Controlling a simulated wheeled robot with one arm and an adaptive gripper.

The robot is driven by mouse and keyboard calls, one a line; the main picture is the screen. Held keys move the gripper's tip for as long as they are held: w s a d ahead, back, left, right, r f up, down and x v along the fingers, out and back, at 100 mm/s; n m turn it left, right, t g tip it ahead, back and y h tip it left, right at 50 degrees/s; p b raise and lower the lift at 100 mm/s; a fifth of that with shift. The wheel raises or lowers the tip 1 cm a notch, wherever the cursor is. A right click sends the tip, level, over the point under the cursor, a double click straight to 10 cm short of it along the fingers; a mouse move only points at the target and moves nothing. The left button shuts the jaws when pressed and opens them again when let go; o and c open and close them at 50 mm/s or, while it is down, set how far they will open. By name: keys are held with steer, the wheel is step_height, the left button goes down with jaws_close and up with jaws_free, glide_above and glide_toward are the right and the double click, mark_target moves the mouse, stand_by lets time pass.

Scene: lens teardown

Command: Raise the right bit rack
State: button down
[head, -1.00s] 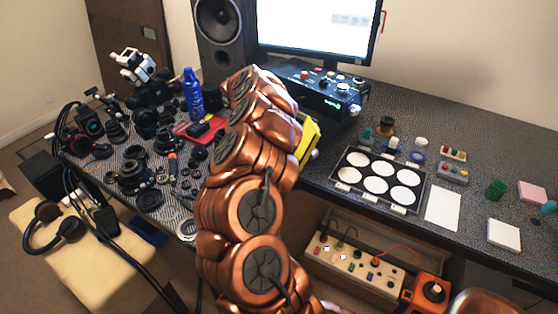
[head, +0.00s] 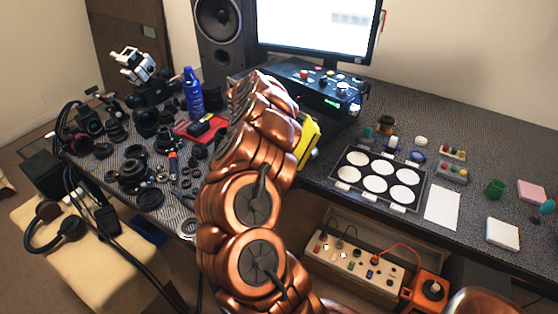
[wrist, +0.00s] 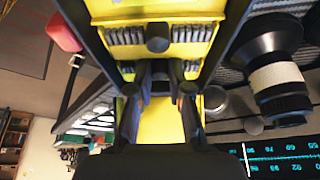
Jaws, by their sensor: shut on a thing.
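A yellow bit case (wrist: 158,12) fills the top middle of the wrist view, with dark edges. It bears two rows of dark bits, a left row (wrist: 128,37) and a right row (wrist: 192,34), with a dark round knob between them. My gripper (wrist: 160,76) reaches up to the case just below these rows. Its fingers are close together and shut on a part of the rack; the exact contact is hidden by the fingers. In the head view my arm hides the gripper and most of the case; only a yellow edge (head: 308,141) shows right of the arm.
A black instrument box (head: 318,88) stands behind the arm, below the monitor (head: 318,25). A red tray (head: 187,128) and a blue bottle (head: 193,92) are to the left. A black frame with white discs (head: 377,179) lies to the right. A dark lens-like cylinder (wrist: 275,65) is close on the wrist view's right.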

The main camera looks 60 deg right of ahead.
steer(key=shift+r, duration=0.1)
steer(key=shift+s+d+r+t+y+p, duration=0.1)
steer(key=shift+d+r+t+y+p, duration=0.2)
steer(key=shift+t+y, duration=0.2)
steer(key=y+b, duration=0.1)
steer(key=t+b, duration=0.1)
steer(key=shift+s+d+t+y+b, duration=0.3)
steer(key=shift+s+y, duration=0.05)
steer(key=shift+y, duration=0.05)
steer(key=shift+s+d+r+t+y+b, duration=0.2)
steer(key=shift+t+y+b, duration=0.5)
steer(key=shift+b, duration=0.5)
steer(key=shift+r, duration=0.2)
steer(key=c, duration=1.1)
jaws_free()
steer(key=r, duration=0.8)
steer(key=s+d+r, duration=0.1)
steer(key=r, duration=0.2)
steer(key=shift+s+r, duration=0.1)
steer(key=shift+r, duration=0.3)
